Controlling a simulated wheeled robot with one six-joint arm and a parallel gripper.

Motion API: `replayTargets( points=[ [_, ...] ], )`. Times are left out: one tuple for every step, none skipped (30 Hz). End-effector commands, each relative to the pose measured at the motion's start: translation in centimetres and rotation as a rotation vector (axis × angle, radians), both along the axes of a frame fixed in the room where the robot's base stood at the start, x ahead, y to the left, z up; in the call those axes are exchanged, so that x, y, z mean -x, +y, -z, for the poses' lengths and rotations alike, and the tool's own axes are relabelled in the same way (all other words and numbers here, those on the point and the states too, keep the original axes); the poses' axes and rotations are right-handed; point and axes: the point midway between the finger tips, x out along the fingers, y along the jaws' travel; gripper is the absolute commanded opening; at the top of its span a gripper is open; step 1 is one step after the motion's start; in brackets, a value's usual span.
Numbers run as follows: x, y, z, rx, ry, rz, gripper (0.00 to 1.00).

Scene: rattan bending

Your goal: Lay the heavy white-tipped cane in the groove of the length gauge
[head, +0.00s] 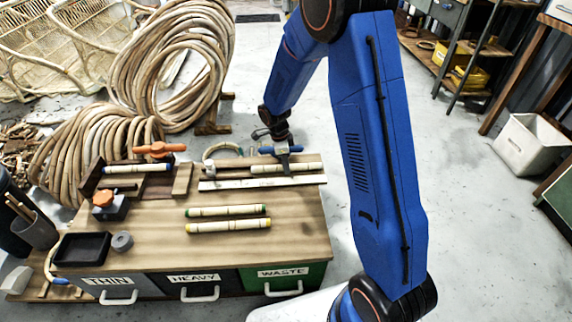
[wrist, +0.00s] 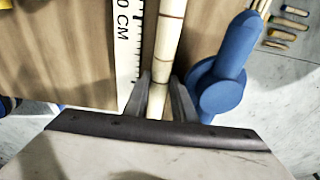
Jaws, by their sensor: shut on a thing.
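The heavy white-tipped cane (head: 305,168) is pale with dark rings and lies lengthwise along the length gauge (head: 262,184), behind its white ruler strip. My gripper (head: 284,161) points down over the gauge and is shut on the cane. In the wrist view the cane (wrist: 168,45) runs between the two fingers of my gripper (wrist: 163,95), parallel to the ruler (wrist: 126,40) marked CM. The cane looks level and in line with the groove. I cannot tell whether it touches the groove floor, as the fingers hide part of it.
A blue handle (wrist: 222,82) stands close beside my right finger in the wrist view. Green-tipped (head: 228,211) and yellow-tipped (head: 228,227) canes lie on the bench. A blue-tipped cane (head: 137,169) lies by the orange-handled clamp (head: 160,148). The bench's front right is clear.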

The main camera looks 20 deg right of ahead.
Motion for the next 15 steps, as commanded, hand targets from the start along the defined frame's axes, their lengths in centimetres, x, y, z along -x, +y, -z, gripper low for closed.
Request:
replayTargets(
  points=[
    [0.02, 0.00, 0.16, 0.000, 0.001, 0.000, 0.00],
    [0.01, -0.01, 0.19, 0.000, 0.000, 0.000, 0.26],
    [0.01, 0.00, 0.15, 0.000, 0.000, 0.000, 0.36],
    [0.01, -0.01, 0.15, 0.000, 0.000, 0.000, 0.42],
    [0.01, -0.01, 0.15, 0.000, 0.000, 0.000, 0.42],
    [0.01, -0.01, 0.15, 0.000, 0.000, 0.000, 0.42],
    [0.01, -0.01, 0.15, 0.000, 0.000, 0.000, 0.42],
    [0.01, 0.00, 0.14, 0.000, 0.000, 0.000, 0.42],
    [0.01, -0.01, 0.14, 0.000, 0.000, 0.000, 0.42],
    [0.01, -0.01, 0.14, 0.000, 0.000, 0.000, 0.42],
    [0.01, -0.01, 0.14, 0.000, 0.000, 0.000, 0.42],
    [0.01, -0.01, 0.12, 0.000, 0.000, 0.000, 0.42],
    [0.01, 0.00, 0.08, 0.000, 0.000, 0.000, 0.42],
    [0.01, 0.00, 0.00, 0.000, 0.000, 0.000, 0.42],
    [0.00, 0.00, -0.17, 0.000, 0.000, 0.000, 0.42]
  ],
)
